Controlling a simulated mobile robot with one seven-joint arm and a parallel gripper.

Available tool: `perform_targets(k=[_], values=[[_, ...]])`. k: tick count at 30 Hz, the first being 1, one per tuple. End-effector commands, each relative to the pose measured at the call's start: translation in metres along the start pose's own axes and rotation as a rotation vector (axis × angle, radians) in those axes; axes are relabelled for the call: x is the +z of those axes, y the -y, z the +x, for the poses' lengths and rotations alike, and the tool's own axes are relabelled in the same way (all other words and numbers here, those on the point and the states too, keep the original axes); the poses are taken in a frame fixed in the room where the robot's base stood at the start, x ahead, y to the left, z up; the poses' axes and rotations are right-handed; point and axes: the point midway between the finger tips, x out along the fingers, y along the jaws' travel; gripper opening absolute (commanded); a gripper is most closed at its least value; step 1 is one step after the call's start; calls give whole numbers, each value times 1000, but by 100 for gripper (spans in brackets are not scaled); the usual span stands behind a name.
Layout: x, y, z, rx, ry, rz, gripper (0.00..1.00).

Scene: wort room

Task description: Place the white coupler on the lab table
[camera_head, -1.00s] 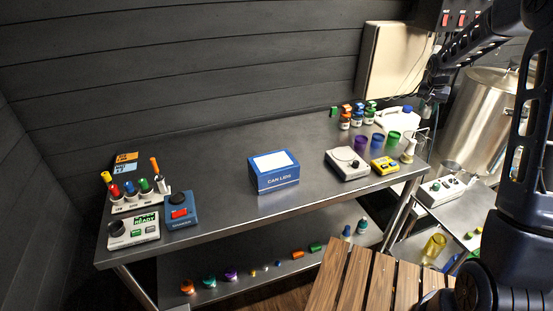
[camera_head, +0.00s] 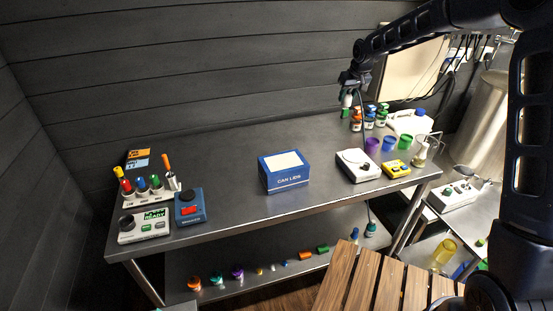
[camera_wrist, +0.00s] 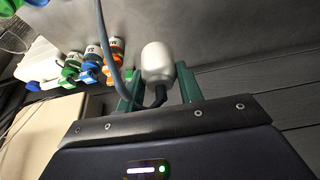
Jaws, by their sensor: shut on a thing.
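The white coupler (camera_wrist: 157,62) is a rounded white piece seen between the two green fingers of my gripper (camera_wrist: 158,88) in the wrist view. My gripper is shut on it. A dark cable runs close beside it, and a dark loop shows near its lower end. In the head view my gripper (camera_head: 348,92) holds the coupler up above the back right part of the dark metal lab table (camera_head: 235,165). The coupler is small and partly hidden by the gripper there.
Several capped bottles (camera_head: 370,117) stand near the gripper at the table's back right. A white scale (camera_head: 357,165), coloured cups (camera_head: 388,143) and a yellow device (camera_head: 397,168) are in front. A blue CAN LIDS box (camera_head: 284,172) stands mid-table. Bare tabletop lies left and behind it.

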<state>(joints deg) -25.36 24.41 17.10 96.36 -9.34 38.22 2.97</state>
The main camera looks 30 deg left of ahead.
Motion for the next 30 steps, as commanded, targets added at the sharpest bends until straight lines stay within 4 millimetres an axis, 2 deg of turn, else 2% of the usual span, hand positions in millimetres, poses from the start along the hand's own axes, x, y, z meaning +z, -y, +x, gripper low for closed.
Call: perform_targets(k=[3,7,24,30], values=[[-2,14,0,-12,-2,-27,13],[4,17,14,-15,-1,-34,13],[49,16,124,-14,-1,-32,13],[56,16,143,-14,-4,-32,13]])
